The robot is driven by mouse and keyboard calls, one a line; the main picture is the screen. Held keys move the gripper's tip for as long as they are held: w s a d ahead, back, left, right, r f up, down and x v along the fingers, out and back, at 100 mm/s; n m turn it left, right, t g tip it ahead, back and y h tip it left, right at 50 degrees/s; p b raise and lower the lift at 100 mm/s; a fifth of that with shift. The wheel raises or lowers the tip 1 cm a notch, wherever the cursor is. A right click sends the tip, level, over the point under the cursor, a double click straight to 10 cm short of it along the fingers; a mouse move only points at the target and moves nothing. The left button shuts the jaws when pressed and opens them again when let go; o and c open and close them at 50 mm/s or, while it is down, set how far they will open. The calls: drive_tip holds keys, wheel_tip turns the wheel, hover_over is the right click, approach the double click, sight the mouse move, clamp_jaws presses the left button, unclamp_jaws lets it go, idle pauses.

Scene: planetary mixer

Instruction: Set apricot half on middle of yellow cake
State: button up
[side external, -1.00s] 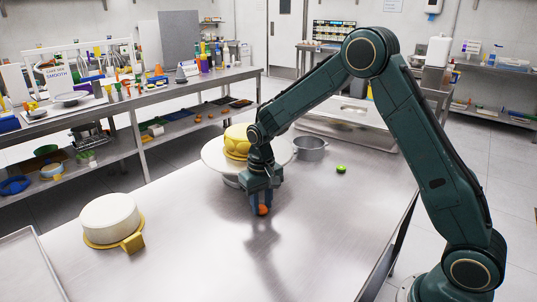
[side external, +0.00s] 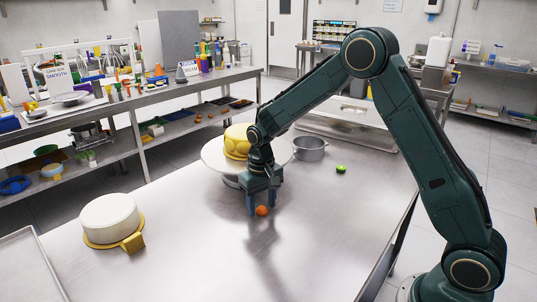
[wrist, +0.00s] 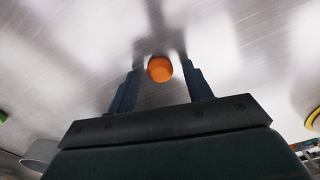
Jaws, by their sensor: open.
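The apricot half (side external: 262,211) is a small orange piece on the steel table; it also shows in the wrist view (wrist: 160,68). My gripper (side external: 262,208) is open, pointing down, with its blue fingers apart on either side of the apricot half. In the wrist view the apricot half sits between the fingertips (wrist: 160,72), with a gap to each side. The yellow cake (side external: 236,141) stands on a round white stand (side external: 213,158) behind my gripper. My wrist hides part of the cake and stand.
A white cake on a gold board (side external: 110,218) stands at the left. A grey metal pot (side external: 310,149) and a small green item (side external: 341,169) are behind and right of my gripper. A tray (side external: 32,270) lies at the left edge. The table's front middle is clear.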

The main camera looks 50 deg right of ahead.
sight(264, 209)
wheel_tip(264, 209, up, 12)
idle(0.6)
idle(0.5)
drive_tip(key=s+a+r+n+t, duration=0.1)
drive_tip(key=s+r, duration=0.4)
drive_tip(key=s, duration=0.2)
drive_tip(key=s+r+t, duration=0.2)
drive_tip(key=s+r, duration=0.3)
drive_tip(key=s, duration=0.3)
drive_tip(key=s+a+f+n+t, duration=0.1)
drive_tip(key=s+n+t, duration=0.1)
drive_tip(key=s, duration=1.2)
drive_tip(key=shift+t, duration=0.3)
drive_tip(key=shift+o, duration=0.5)
drive_tip(key=shift+s+f, duration=0.1)
